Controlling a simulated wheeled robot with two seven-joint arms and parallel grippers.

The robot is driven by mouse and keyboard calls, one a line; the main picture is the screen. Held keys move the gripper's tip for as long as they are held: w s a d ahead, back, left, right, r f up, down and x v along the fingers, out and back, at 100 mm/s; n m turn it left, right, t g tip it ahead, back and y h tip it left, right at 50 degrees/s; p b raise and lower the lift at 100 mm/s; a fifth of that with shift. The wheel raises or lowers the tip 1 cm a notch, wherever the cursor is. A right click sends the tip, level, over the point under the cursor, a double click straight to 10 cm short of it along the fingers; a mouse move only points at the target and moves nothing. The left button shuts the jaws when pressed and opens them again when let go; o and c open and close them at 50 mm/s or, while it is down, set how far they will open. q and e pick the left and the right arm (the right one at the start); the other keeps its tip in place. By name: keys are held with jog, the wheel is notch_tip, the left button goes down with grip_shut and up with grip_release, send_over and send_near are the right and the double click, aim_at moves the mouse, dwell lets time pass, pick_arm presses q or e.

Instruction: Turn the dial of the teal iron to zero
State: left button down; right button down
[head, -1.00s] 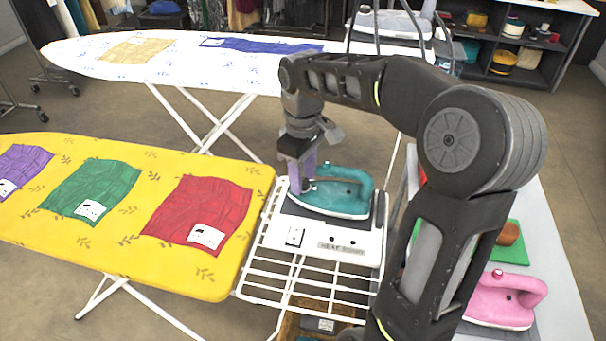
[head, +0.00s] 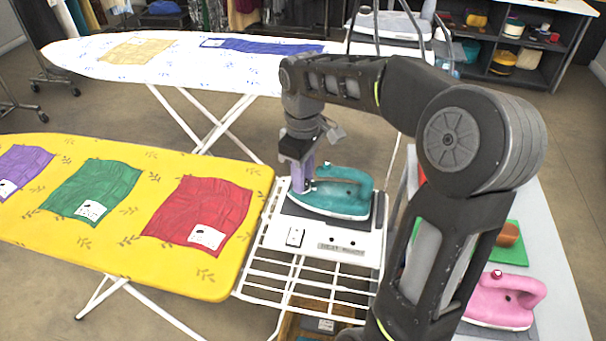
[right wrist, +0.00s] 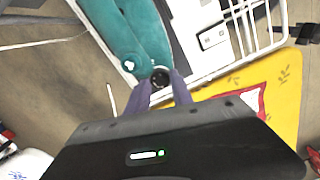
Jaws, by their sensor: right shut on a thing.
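The teal iron (head: 335,194) sits flat on the dark pad of the white rest at the right end of the yellow ironing board. It also shows in the right wrist view (right wrist: 140,32). Its dial (right wrist: 160,78) is a small dark round knob near one end of the iron. My right gripper (head: 302,184) comes down from above at the left end of the iron. In the right wrist view its two purple fingers (right wrist: 161,86) are shut on the dial, one on each side. The dial's markings are too small to read. My left gripper is not in view.
The yellow ironing board (head: 130,237) carries purple, green and red cloths. A white ironing board (head: 100,62) stands behind it. A pink iron (head: 503,300) stands on the table at the right. A wire rack (head: 300,283) extends in front of the teal iron's rest.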

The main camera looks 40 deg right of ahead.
jog(key=n+p, duration=0.1)
jog(key=n, duration=0.2)
jog(key=shift+r, duration=0.1)
jog(key=shift+n+p, duration=0.65)
jog(key=shift+n, duration=0.55)
jog(key=c, duration=1.1)
grip_release()
notch_tip(320, 180, up, 8)
jog(key=shift+f, duration=0.2)
